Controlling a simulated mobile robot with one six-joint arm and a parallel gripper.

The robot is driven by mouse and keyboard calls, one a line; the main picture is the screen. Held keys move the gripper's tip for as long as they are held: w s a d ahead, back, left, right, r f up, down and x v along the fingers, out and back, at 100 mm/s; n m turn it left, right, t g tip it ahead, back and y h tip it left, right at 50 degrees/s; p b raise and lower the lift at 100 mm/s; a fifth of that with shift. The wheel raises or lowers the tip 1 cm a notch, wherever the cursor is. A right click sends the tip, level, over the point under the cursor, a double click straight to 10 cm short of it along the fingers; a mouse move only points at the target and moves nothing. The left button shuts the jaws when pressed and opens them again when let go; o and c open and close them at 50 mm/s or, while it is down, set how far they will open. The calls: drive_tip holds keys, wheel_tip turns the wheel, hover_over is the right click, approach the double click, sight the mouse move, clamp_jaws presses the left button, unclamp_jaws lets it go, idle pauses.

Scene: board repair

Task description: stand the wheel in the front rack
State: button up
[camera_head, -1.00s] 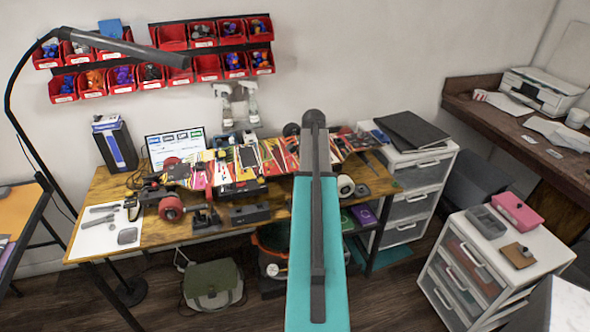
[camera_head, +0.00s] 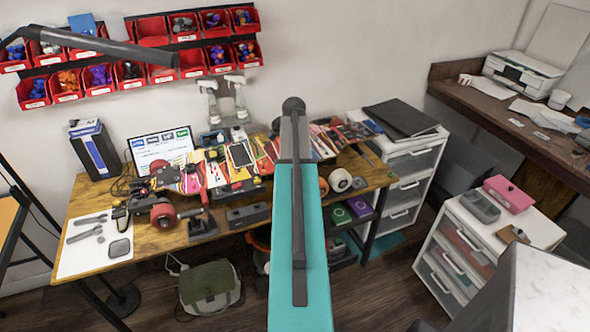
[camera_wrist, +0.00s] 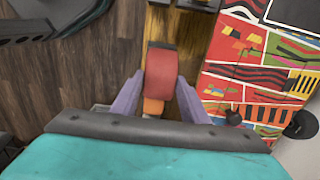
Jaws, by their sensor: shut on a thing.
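My gripper (camera_wrist: 160,82) is in the wrist view, its two purple-grey fingers shut on a red wheel (camera_wrist: 161,66). An orange patch (camera_wrist: 153,107) shows just below the red; I cannot tell whether it is part of the wheel. In the head view my gripper and the held wheel are hidden behind my teal arm.
A white wheel (camera_head: 340,180) and an orange one (camera_head: 323,187) lie right of my arm. White drawers (camera_head: 412,160) stand at right.

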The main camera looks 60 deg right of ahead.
drive_tip(key=shift+d+f, duration=0.1)
drive_tip(key=shift+f, duration=0.1)
drive_tip(key=shift+s+f+b, duration=0.1)
drive_tip(key=shift+f+b, duration=1.6)
drive_tip(key=shift+f, duration=1)
drive_tip(key=shift+f, duration=0.5)
drive_tip(key=o, duration=1.1)
drive_tip(key=shift+c, duration=1.2)
